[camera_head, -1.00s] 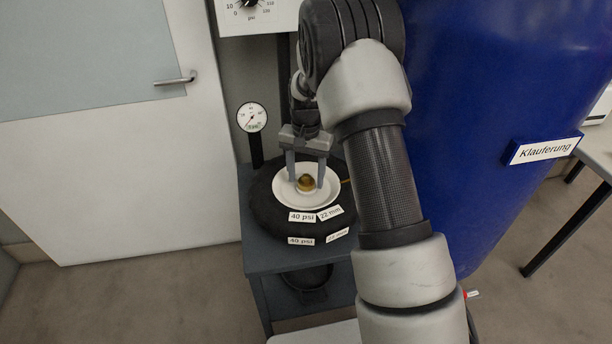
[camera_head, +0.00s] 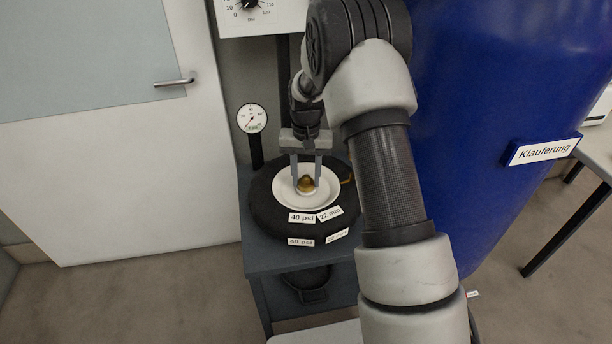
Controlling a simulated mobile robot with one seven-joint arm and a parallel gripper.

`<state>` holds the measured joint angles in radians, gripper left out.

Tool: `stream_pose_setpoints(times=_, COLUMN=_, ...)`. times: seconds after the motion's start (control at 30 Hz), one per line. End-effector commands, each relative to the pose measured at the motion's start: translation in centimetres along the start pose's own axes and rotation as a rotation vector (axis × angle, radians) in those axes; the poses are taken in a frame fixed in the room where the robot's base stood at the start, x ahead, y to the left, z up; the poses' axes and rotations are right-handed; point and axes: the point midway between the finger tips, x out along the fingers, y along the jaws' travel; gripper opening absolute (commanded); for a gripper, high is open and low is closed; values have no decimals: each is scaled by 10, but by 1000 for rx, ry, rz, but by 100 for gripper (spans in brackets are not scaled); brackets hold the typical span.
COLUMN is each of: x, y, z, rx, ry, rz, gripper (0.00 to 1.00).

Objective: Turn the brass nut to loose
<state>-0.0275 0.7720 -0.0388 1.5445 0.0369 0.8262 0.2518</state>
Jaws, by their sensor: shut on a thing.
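The brass nut (camera_head: 306,183) sits at the middle of a white round plate (camera_head: 318,202) on top of a black rounded bumper (camera_head: 264,205). My gripper (camera_head: 306,186) points down from above. Its two grey fingers stand close on either side of the nut and are shut on it. The contact points are small in this view. The nut's threads and exact turn angle are too small to tell.
The bumper rests on a blue-grey stand (camera_head: 256,262) with labels reading 40 psi and 22 mm. A round gauge (camera_head: 252,118) stands behind left. A large blue tank (camera_head: 480,110) is close on the right of my arm. A white door (camera_head: 110,180) is at left.

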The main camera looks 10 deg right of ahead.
Motion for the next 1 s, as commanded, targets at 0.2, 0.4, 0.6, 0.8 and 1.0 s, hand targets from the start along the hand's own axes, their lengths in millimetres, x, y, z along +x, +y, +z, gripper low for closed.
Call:
stream_pose_setpoints(times=0.2, x=-1, y=0, z=0, rx=-206, ry=1, rz=-1, gripper=15)
stream_pose_setpoints(times=0.4, x=-1, y=0, z=0, rx=-388, ry=2, rz=-1, gripper=15)
stream_pose_setpoints(times=0.6, x=-1, y=0, z=0, rx=-543, ry=2, rz=-1, gripper=15)
stream_pose_setpoints(times=0.8, x=-1, y=0, z=0, rx=-652, ry=2, rz=-1, gripper=15)
stream_pose_setpoints(times=1.0, x=-1, y=-1, z=0, rx=-714, ry=2, rz=-1, gripper=15)
